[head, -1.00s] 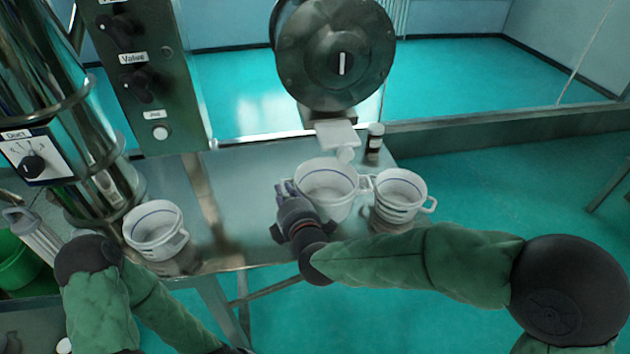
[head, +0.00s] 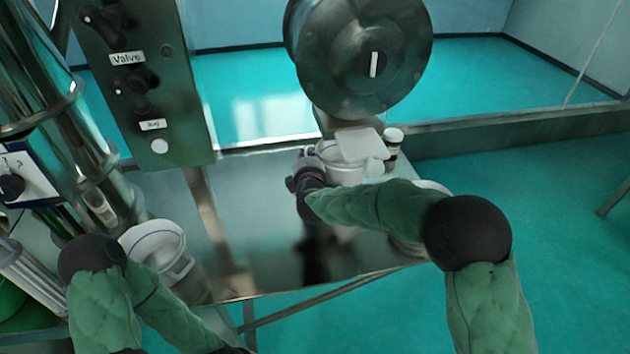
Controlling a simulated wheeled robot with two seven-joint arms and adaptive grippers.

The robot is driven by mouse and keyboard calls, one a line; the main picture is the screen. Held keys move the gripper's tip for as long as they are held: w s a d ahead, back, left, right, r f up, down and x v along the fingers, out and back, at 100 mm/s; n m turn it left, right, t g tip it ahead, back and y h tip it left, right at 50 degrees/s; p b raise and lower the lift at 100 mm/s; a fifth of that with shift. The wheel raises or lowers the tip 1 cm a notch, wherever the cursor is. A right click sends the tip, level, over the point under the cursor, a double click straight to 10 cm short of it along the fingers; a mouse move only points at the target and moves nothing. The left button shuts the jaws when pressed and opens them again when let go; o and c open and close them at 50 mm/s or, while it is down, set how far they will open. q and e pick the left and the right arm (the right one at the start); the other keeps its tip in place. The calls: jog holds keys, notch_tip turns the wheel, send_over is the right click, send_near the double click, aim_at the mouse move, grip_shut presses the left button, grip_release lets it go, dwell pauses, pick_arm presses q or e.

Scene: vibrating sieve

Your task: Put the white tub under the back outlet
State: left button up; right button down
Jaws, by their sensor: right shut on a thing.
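My right gripper (head: 312,175) is shut on a white tub (head: 345,176) at its left side, near the back of the metal table. The tub looks upright. A pale square outlet (head: 358,144) with a short round spout overlaps the tub's right part in the picture, so the tub's mouth is partly hidden. I cannot tell whether the tub rests on the table. A second white tub (head: 156,246) stands at the table's left. A third white tub (head: 432,187) is mostly hidden behind my right forearm. My left arm is at lower left, its gripper out of view.
A round metal drum (head: 358,55) stands above the outlet. A small dark jar with a white lid (head: 392,142) is just right of the outlet. A control panel (head: 142,85) and steel column stand at left. The table's middle (head: 255,215) is clear.

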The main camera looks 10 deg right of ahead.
notch_tip(320, 180, down, 7)
jog(key=b, duration=0.2)
jog(key=shift+b, duration=0.3)
jog(key=shift+f, duration=0.1)
jog(key=c, duration=1.3)
grip_release()
jog(key=shift+o, duration=0.2)
jog(key=shift+s, duration=0.1)
jog(key=p+v, duration=0.3)
jog(key=v, duration=0.8)
jog(key=shift+s, duration=0.4)
